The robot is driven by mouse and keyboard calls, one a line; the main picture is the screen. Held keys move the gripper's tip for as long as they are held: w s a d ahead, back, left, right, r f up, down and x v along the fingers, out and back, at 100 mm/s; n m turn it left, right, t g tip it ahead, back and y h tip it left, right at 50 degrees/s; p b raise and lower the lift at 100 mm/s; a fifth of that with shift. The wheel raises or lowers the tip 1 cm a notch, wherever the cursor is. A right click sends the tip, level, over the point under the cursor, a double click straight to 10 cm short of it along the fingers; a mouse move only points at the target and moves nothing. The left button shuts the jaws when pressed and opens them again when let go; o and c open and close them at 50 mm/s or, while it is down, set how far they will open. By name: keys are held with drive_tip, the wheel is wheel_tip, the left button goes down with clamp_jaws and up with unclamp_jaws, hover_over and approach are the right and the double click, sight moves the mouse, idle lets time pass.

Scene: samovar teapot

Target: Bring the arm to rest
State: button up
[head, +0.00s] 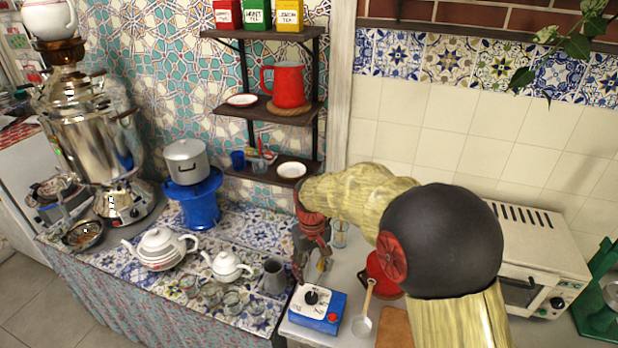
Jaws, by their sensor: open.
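My arm reaches in from the lower right of the head view, bent at a large black joint. My gripper (311,268) hangs fingers-down over the seam between the tiled table and the grey counter. It is open, and I see nothing held between its fingers.
The tiled table (215,222) holds a samovar (95,140), two white teapots (160,249), several glasses (232,302) and a pot (186,161) on a blue stand. Shelves (265,110) hang above.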

drive_tip(key=s+d+r+m+t+b, duration=0.1)
drive_tip(key=s+d+r, duration=0.3)
drive_tip(key=s, duration=0.5)
drive_tip(key=s+d+r+m+t+b, duration=0.2)
drive_tip(key=s+d+r, duration=0.3)
drive_tip(key=s, duration=0.5)
drive_tip(key=s+d+r+m+t+b, duration=0.1)
drive_tip(key=s+d+r+m+t, duration=0.1)
drive_tip(key=s+d+r, duration=0.3)
drive_tip(key=s+d, duration=0.3)
drive_tip(key=s, duration=0.1)
drive_tip(key=shift+s+d+r+t, duration=0.2)
drive_tip(key=shift+s+d+t, duration=0.05)
drive_tip(key=shift+d+t, duration=0.05)
